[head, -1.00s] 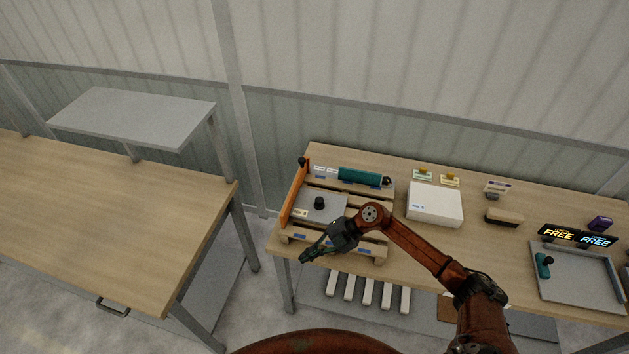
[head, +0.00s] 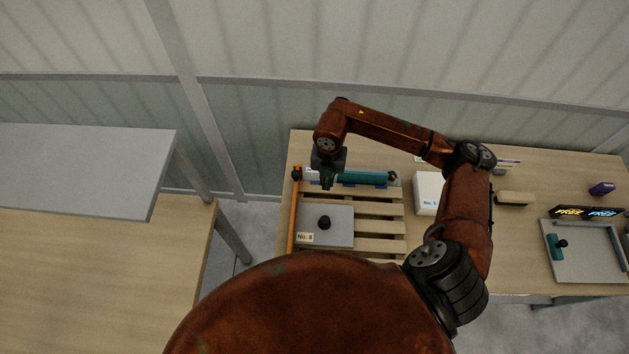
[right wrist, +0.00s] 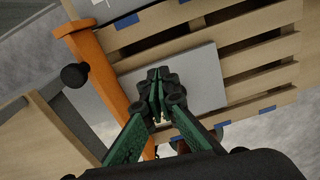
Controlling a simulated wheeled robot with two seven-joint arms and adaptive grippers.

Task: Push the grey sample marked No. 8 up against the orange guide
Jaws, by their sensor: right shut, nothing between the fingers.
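The grey sample (head: 343,238) is a flat plate with a black knob and a "No. 8" label (head: 305,238). It lies on a slatted wooden pallet (head: 378,226). The orange guide (head: 294,212) runs along the pallet's left side, close beside the plate's left edge; I cannot tell whether they touch. My right gripper (head: 327,185) is shut and empty, pointing down above the plate's far side. In the right wrist view its shut fingers (right wrist: 158,80) cover part of the plate (right wrist: 203,80), with the guide (right wrist: 96,70) to their left. My left gripper is not in view.
A teal bar (head: 362,177) lies behind the plate, near my right gripper. A white box (head: 427,188) stands right of the pallet, partly behind my arm. A grey tray (head: 580,272) is farther right. Another bench (head: 90,285) stands left, across a floor gap.

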